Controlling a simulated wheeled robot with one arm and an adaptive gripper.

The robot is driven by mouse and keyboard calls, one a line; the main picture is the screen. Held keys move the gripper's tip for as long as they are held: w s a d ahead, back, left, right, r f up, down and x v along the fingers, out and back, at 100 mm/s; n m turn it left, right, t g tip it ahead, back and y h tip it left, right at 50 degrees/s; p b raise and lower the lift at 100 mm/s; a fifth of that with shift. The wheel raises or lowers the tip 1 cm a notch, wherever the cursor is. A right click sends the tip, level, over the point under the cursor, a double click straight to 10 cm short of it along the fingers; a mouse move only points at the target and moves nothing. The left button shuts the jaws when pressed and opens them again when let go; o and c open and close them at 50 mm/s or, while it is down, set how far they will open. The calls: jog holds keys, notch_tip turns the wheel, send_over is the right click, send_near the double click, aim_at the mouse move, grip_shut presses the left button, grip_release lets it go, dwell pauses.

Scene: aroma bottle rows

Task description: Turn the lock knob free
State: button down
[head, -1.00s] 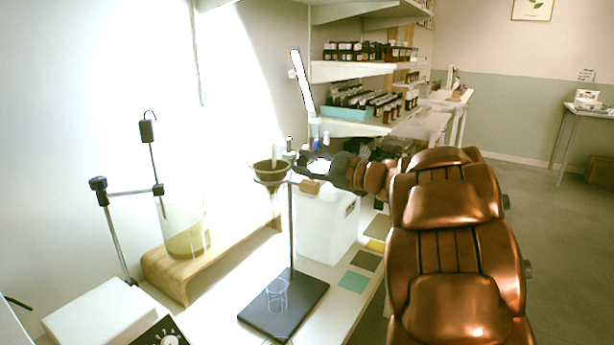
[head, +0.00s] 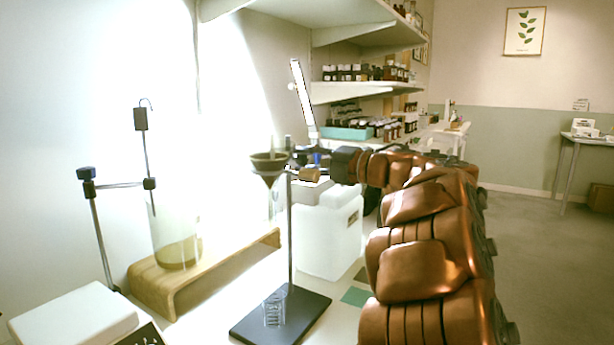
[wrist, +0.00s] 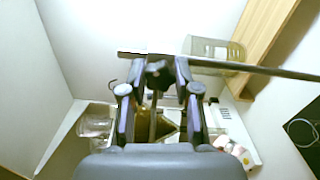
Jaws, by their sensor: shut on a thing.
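A stand with a dark flat base (head: 310,322) and a thin upright rod (head: 290,235) carries a dark funnel (head: 268,166) near its top. My gripper (wrist: 157,78) has its two fingers closed around a small dark knob (wrist: 157,72) beside the rod (wrist: 270,71) in the wrist view. The funnel shows behind the fingers, partly hidden by them. In the head view my gripper (head: 298,160) reaches in from the right at the rod's top, and the knob cannot be made out there. Whether the knob is turned cannot be told.
A clear beaker (head: 274,308) stands on the base. A white container (head: 328,235) stands just behind the rod. To the left are a glass vessel (head: 175,240) on a wooden riser (head: 215,275), a clamp stand (head: 100,225) and a white device (head: 75,312). Shelves with bottles (head: 365,92) hang behind.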

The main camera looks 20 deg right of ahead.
jog(key=n+b, duration=0.3)
jog(key=b, duration=0.1)
jog(key=shift+f+n, duration=0.25)
jog(key=shift+n, duration=0.15)
jog(key=n+b, duration=0.3)
jog(key=b, duration=0.1)
jog(key=shift+n, duration=0.3)
jog(key=n+b, duration=0.3)
jog(key=shift+r+b, duration=0.1)
jog(key=shift+b, duration=0.2)
jog(key=shift+r+n+b, duration=0.15)
jog(key=shift+n+b, duration=0.55)
jog(key=shift+n, duration=0.2)
jog(key=shift+r+n, duration=0.1)
jog(key=shift+n, duration=0.2)
jog(key=c, duration=0.8)
grip_release()
jog(key=shift+s, duration=0.15)
